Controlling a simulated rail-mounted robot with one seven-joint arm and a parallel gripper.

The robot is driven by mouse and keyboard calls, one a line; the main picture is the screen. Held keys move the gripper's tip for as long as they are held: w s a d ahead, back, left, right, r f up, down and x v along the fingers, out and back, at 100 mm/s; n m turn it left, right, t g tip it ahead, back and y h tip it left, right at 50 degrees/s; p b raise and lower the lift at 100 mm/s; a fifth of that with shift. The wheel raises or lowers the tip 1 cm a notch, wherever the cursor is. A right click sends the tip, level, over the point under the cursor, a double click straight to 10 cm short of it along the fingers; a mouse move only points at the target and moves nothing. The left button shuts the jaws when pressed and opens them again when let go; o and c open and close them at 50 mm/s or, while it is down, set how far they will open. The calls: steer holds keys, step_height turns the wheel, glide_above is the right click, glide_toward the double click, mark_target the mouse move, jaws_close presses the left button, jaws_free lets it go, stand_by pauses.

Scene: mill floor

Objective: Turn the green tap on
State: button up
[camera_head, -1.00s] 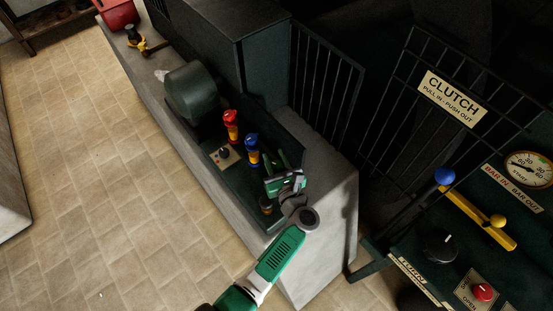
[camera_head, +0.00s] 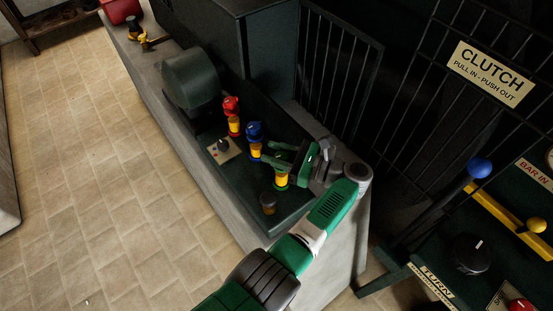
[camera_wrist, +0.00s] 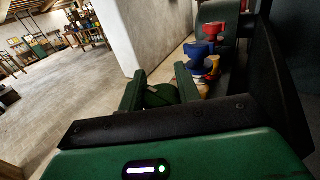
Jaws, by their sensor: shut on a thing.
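The green tap (camera_head: 281,180), with a yellow band and a green base, stands in the dark trough nearest my arm. My gripper (camera_head: 272,162) reaches in from the right at its top, and its fingers hide the tap's handle in the head view. In the wrist view, a dark green rounded handle (camera_wrist: 161,96) sits between the fingers of my gripper (camera_wrist: 160,88), which is shut on it. The blue tap (camera_head: 254,133) is just beyond, and the red tap (camera_head: 232,110) beyond that.
A short brown-topped post (camera_head: 268,200) stands close in front. A railing (camera_head: 340,60) and the clutch panel's mesh (camera_head: 440,130) rise at the right. A grey-green drum (camera_head: 190,78) stands behind.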

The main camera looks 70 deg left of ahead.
steer(key=shift+f+n+g+h+b, duration=0.15)
steer(key=shift+n+g+h+b, duration=0.45)
steer(key=shift+h+b, duration=0.15)
steer(key=shift+s+d, duration=0.1)
steer(key=o, duration=1)
steer(key=shift+c, duration=0.2)
steer(key=b+v, duration=0.5)
steer(key=v, duration=0.2)
steer(key=shift+w+b, duration=0.35)
